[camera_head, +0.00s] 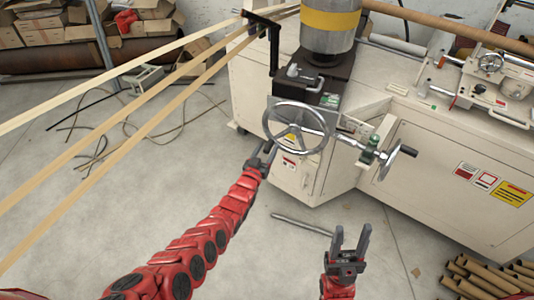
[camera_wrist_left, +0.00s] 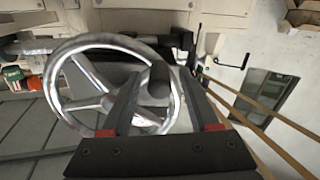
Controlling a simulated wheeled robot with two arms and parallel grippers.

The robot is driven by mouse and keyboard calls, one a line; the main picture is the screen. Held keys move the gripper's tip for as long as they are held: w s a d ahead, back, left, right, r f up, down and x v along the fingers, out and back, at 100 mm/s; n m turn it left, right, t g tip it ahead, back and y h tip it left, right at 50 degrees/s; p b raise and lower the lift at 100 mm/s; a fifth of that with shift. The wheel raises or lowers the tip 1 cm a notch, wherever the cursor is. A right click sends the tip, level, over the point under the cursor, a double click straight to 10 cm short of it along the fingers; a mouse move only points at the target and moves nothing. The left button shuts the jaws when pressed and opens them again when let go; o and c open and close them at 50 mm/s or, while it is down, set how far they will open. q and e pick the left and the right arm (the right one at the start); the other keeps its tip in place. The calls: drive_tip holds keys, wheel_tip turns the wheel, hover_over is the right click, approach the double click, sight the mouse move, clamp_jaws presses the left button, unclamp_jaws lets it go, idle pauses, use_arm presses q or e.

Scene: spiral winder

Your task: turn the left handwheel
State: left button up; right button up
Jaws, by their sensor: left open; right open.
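The left handwheel (camera_head: 297,127) is a silver spoked wheel on the front of the cream machine, beside the black plate. My left gripper (camera_head: 264,152) is open at the wheel's lower left edge. In the left wrist view the handwheel (camera_wrist_left: 62,77) fills the left and middle. Its dark cylindrical handle (camera_wrist_left: 158,80) shows between my two open fingers, with part of the rim behind. I cannot tell whether the fingers touch the handle. My right gripper (camera_head: 352,234) is open and empty, low in front of the machine and away from the wheel.
A smaller handwheel (camera_head: 490,62) is at the far right. Long pale strips (camera_head: 135,130) run across the left to the machine. A metal bar (camera_head: 300,224) lies on the floor. Cardboard tubes (camera_head: 490,275) lie at lower right.

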use_arm(q)
clamp_jaws()
idle(0.3)
idle(1.2)
